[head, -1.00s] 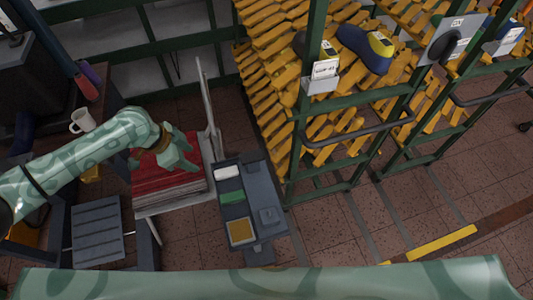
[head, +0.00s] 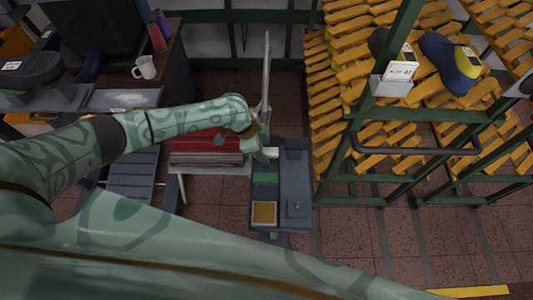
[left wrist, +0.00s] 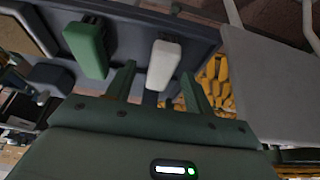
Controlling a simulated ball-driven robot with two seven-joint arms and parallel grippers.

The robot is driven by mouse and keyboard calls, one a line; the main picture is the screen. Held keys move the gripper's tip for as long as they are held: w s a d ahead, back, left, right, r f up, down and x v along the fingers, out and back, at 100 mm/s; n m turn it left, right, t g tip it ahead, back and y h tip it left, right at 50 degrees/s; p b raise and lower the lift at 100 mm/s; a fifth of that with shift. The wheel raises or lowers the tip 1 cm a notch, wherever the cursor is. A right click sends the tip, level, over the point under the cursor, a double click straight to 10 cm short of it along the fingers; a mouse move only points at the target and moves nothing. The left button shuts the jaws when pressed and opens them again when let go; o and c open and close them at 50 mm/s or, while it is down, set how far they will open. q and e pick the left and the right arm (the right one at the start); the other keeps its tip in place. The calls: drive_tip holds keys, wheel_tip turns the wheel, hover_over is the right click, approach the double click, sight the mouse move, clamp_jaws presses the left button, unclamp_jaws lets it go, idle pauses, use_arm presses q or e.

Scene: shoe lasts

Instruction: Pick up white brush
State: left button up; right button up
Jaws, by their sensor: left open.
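The white brush (head: 272,151) lies at the far end of the grey tray stand (head: 292,168), partly covered by my left gripper (head: 262,153) in the head view. In the left wrist view the white brush (left wrist: 164,58) appears between the two open fingers of my left gripper (left wrist: 158,74), nearer the right finger at its far end. Whether the fingers touch it, I cannot tell. A green brush (left wrist: 87,48) lies to its left in that view. My right gripper is not in view.
A yellow-topped block (head: 263,213) sits at the near end of the tray. A red stack (head: 205,146) is left of it. A white mug (head: 145,67) stands on the desk. A green rack with yellow slats (head: 345,90) rises on the right.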

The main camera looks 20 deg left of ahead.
use_arm(q)
drive_tip(key=shift+x, duration=1.2)
drive_tip(key=c, duration=1.1)
drive_tip(key=shift+r, duration=0.15)
